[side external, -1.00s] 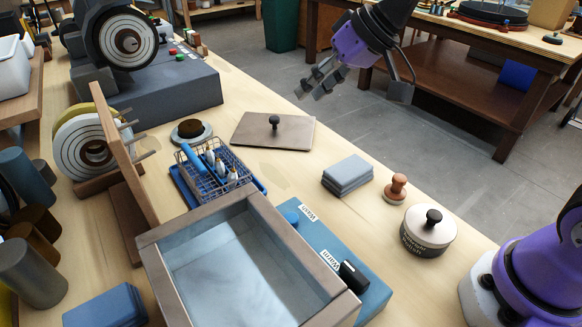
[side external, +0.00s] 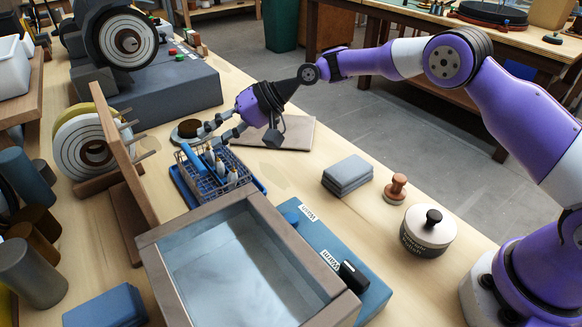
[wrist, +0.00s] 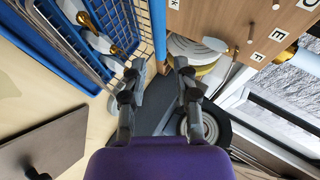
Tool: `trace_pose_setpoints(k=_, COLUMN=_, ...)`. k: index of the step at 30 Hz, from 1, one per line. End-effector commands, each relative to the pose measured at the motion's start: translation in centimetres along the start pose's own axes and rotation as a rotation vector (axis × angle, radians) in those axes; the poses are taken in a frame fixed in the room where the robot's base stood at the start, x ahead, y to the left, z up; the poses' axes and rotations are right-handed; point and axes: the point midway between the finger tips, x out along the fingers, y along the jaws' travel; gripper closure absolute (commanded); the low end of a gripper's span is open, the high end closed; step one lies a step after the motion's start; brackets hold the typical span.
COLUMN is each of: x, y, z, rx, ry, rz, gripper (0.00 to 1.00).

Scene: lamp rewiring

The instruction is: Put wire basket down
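The wire basket (side external: 217,178) sits on a blue tray (side external: 186,190) behind the open basin, with several white-bodied, brass-tipped pieces inside. A blue bar (side external: 193,160) runs along its left part. My gripper (side external: 196,138) is low at the basket's far end, with its fingers apart. The basket (wrist: 75,45) fills the upper left there, and the blue bar (wrist: 159,28) lies ahead of the gap. I cannot tell whether a finger touches the basket.
The grey-walled basin (side external: 235,270) with a blue control strip (side external: 325,240) is in front. A flat knobbed lid (side external: 300,135) lies behind, partly hidden by my gripper. An upright wooden board (side external: 122,165) stands left. Blue-grey cloths (side external: 347,173) and a lidded pot (side external: 427,230) are right.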

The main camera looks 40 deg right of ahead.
Motion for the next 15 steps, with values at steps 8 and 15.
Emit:
trace_pose_setpoints(k=8, x=3.5, y=0.1, z=-0.2, rx=-0.001, ry=-0.002, rz=0.001, gripper=0.66)
trace_pose_setpoints(k=15, x=5.0, y=0.0, z=-0.2, rx=0.000, ry=0.001, rz=0.001, gripper=0.66)
